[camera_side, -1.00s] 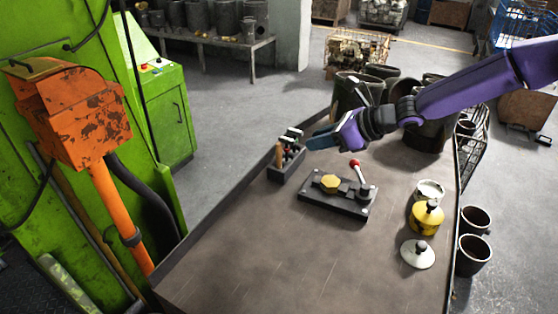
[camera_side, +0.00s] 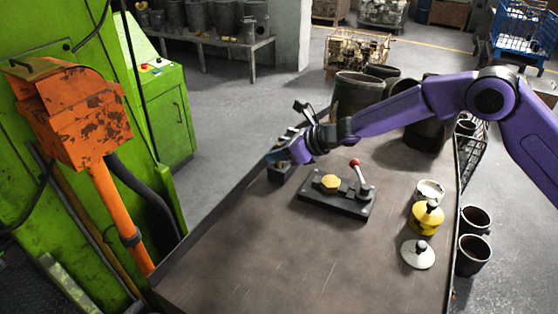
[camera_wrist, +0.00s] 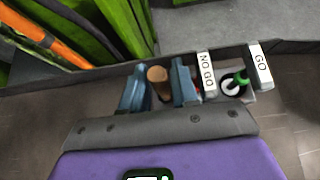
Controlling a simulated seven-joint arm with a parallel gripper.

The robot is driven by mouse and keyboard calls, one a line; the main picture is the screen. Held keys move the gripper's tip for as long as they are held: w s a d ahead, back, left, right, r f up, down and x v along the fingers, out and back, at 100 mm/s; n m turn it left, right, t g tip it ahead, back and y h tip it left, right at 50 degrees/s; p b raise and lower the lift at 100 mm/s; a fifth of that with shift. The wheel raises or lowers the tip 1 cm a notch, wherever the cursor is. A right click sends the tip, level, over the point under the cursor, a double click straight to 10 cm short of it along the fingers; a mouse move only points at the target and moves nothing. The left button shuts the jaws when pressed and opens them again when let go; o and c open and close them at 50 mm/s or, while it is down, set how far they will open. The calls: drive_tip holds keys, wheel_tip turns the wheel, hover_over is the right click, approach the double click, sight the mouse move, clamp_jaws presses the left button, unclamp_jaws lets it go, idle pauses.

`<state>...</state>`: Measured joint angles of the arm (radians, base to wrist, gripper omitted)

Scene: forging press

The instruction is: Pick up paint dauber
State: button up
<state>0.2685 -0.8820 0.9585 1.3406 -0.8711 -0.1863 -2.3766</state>
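A tool holder (camera_side: 281,175) stands at the table's far left edge. In the wrist view it holds a round wooden handle (camera_wrist: 158,80), which I take to be the paint dauber; its lower end is hidden. My gripper (camera_side: 284,153) is over the holder, pointing down. In the wrist view, its two blue fingers (camera_wrist: 159,84) stand on either side of the wooden handle, close to it. They look open, with no clear grip on it. In the side view, the fingers and arm hide most of the holder's contents.
Right of the handle are a NO GO gauge (camera_wrist: 207,73), a green-topped item (camera_wrist: 236,82) and a GO gauge (camera_wrist: 261,66). A fixture (camera_side: 338,196) with a red-knobbed lever (camera_side: 360,174) is nearby. A yellow pot (camera_side: 426,218) and white lid (camera_side: 417,255) stand at right. The front table is clear.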

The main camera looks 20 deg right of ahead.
drive_tip(key=shift+x, duration=0.9)
clamp_jaws()
drive_tip(key=shift+r, duration=0.1)
drive_tip(key=shift+r, duration=1.45)
drive_tip(key=s+a+v, duration=0.2)
drive_tip(key=a+v, duration=0.1)
drive_tip(key=v, duration=1.3)
drive_tip(key=shift+s+d+r, duration=0.25)
drive_tip(key=shift+s+r, duration=0.1)
drive_tip(key=shift+r, duration=0.2)
